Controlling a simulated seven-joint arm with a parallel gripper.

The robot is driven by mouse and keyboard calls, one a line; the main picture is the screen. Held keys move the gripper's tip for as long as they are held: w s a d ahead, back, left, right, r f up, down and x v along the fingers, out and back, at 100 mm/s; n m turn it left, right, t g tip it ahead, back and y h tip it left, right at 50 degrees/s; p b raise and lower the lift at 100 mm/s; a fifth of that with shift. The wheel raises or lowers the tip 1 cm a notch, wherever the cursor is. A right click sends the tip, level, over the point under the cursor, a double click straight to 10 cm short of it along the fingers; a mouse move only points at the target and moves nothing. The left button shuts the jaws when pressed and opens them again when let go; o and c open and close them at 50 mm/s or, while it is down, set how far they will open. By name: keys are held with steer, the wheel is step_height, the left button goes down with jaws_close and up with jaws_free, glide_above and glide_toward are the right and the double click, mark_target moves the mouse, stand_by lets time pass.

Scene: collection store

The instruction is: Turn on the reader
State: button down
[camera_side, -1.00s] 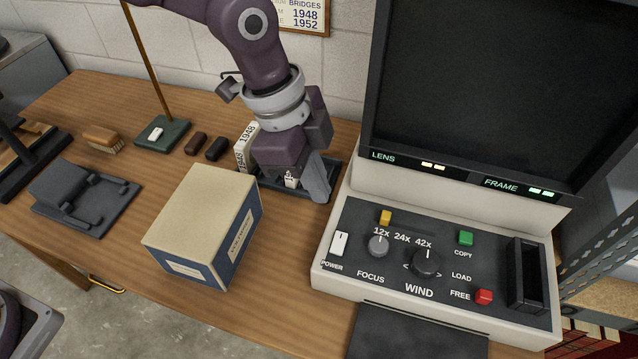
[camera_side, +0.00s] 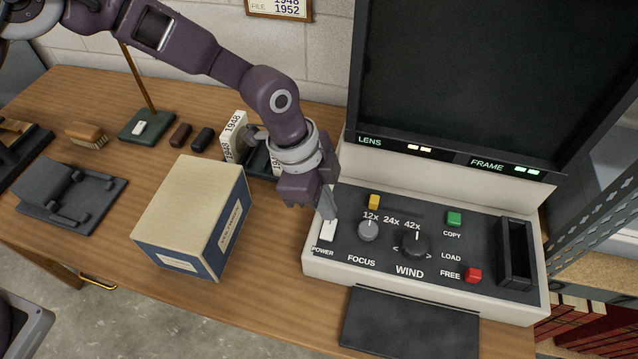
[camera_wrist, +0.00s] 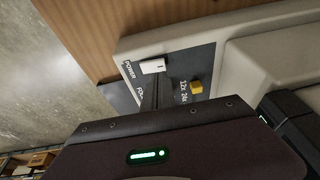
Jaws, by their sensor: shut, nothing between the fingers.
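The reader is a cream machine with a black control panel (camera_side: 390,275) and a large dark screen (camera_side: 455,75) above it. Its white power switch (camera_side: 328,231) sits at the panel's left end, above the word POWER. My gripper (camera_side: 328,214) is shut and empty, its fingertips just behind the switch at its upper edge. I cannot tell whether they touch. In the wrist view the white switch (camera_wrist: 153,66) shows just beyond the fingers (camera_wrist: 149,98). The LENS and FRAME indicators (camera_side: 420,148) are lit, but the screen is dark.
A grey focus knob (camera_side: 368,231), a black wind knob (camera_side: 415,243), and yellow (camera_side: 374,202), green (camera_side: 454,218) and red (camera_side: 473,275) buttons share the panel. A blue and beige box (camera_side: 195,215) stands left of the reader. White 1948 boxes (camera_side: 234,138) stand behind my gripper.

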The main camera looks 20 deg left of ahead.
mark_target(329, 229)
steer(key=shift+w+f, duration=0.2)
steer(key=shift+f, duration=1)
steer(key=shift+w+f, duration=0.15)
steer(key=shift+f, duration=0.15)
steer(key=shift+s, duration=0.2)
steer(key=shift+s+r, duration=0.2)
steer(key=shift+s, duration=0.45)
steer(key=shift+r, duration=0.1)
